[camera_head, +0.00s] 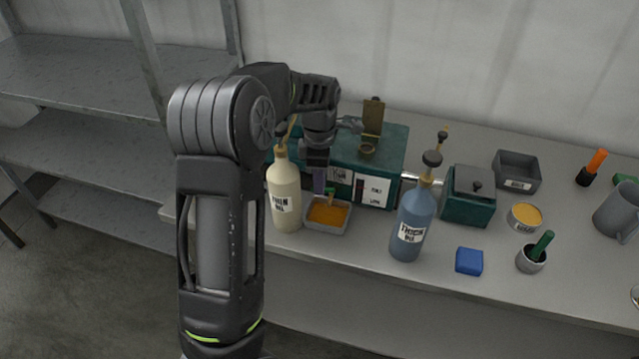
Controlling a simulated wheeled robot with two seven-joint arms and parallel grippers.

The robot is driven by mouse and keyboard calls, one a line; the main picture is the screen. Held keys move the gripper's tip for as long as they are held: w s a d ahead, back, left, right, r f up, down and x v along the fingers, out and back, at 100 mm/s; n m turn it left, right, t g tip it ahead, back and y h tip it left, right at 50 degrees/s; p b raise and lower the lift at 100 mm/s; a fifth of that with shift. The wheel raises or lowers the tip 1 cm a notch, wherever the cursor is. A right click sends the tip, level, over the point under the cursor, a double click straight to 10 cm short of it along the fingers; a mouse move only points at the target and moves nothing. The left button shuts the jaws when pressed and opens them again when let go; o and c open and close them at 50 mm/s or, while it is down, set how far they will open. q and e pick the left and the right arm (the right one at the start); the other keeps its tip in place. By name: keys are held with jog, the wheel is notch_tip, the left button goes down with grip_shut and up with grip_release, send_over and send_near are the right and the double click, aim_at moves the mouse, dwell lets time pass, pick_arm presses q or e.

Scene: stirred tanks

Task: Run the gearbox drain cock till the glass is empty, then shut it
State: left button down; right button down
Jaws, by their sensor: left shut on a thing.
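The gearbox (393,148) is a dark green box at the back of the bench, with a brass filler on top. White labels on its front, partly readable, flank a narrow dark strip (360,190) that looks like the glass; its level is too small to read. My left gripper (321,186) points down at the left part of the gearbox front, shut on what appears to be the drain cock (330,195), mostly hidden by the fingers. A grey tray (327,231) holding orange oil sits directly below. My right gripper is out of view.
A cream oil bottle (285,195) stands close left of the tray, and a blue oil bottle (411,225) stands to its right. A smaller green box (468,198), a blue block (469,261), a tin (525,217) and a grey jug (617,208) are further right.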

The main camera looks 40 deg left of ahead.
pick_arm(q)
jog(key=shift+w+m, duration=0.15)
jog(key=shift+m, duration=0.35)
jog(key=c, duration=1.5)
grip_release()
jog(key=shift+r, duration=0.1)
